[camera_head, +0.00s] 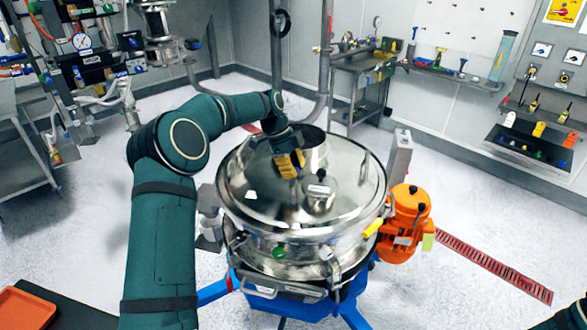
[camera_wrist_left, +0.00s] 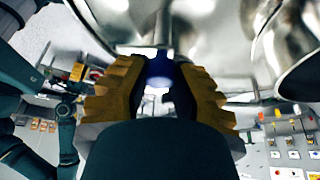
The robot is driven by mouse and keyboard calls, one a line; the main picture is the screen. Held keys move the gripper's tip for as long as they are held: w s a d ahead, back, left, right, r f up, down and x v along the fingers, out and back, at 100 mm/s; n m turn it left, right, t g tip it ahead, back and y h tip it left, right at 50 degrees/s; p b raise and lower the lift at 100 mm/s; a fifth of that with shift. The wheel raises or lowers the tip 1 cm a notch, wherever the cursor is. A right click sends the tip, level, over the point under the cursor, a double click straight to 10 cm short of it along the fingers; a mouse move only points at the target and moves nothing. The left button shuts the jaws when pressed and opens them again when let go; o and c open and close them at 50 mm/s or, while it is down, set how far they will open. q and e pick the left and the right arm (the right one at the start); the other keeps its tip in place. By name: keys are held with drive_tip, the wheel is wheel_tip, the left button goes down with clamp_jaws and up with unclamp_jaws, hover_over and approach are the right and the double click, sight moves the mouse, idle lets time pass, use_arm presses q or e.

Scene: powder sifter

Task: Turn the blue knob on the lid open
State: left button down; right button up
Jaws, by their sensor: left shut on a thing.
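The round, shiny metal lid (camera_head: 250,183) sits on top of the powder sifter in the middle of the head view. My left gripper (camera_head: 289,166) reaches over the lid from the left, with its yellow-brown fingers down close to the lid beside the upright metal cylinder. In the left wrist view, the ridged fingers of my left gripper (camera_wrist_left: 158,92) stand on both sides of the blue knob (camera_wrist_left: 158,70), which shows dark blue between them. The gripper is shut on it. In the head view the knob is hidden by the gripper. My right gripper is out of view.
A second metal fitting (camera_head: 319,195) rises from the lid near the gripper. A bench (camera_head: 362,72) stands behind.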

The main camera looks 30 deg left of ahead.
use_arm(q)
drive_tip(key=c, duration=0.7)
unclamp_jaws()
drive_tip(key=shift+d+f, duration=0.1)
drive_tip(key=shift+d, duration=0.05)
drive_tip(key=shift+c, duration=0.2)
drive_tip(key=v, duration=1.2)
